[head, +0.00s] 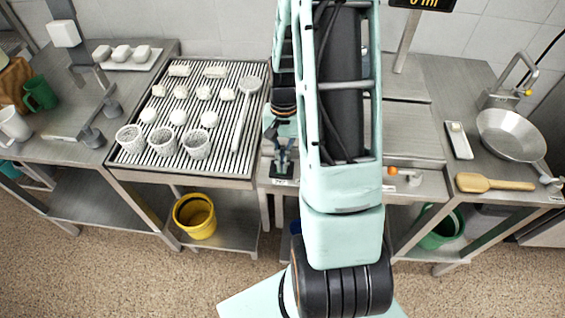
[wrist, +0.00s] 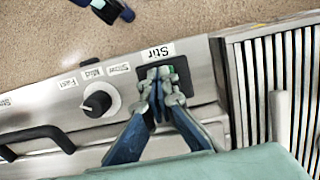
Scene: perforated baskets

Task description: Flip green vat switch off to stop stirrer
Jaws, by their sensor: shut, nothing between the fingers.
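The stir switch sits on a black plate (wrist: 183,66) under a "Stir" label (wrist: 154,53) on the steel front panel in the wrist view. A small bit of green (wrist: 172,72) shows beside the fingertips; the rest of the switch is hidden, so its position cannot be told. My gripper (wrist: 160,78) is shut and empty, its grey tips over the plate at the switch. Whether they touch it is unclear. In the head view my gripper (head: 283,160) is low at the panel between the slatted rack and the vat, partly covered by my arm.
A round knob (wrist: 97,102) with speed labels and a black handle (wrist: 40,135) stand left of the switch in the wrist view. The slatted rack (head: 160,88) holds perforated baskets (head: 163,141) and white pieces. A yellow bucket (head: 195,216) stands below.

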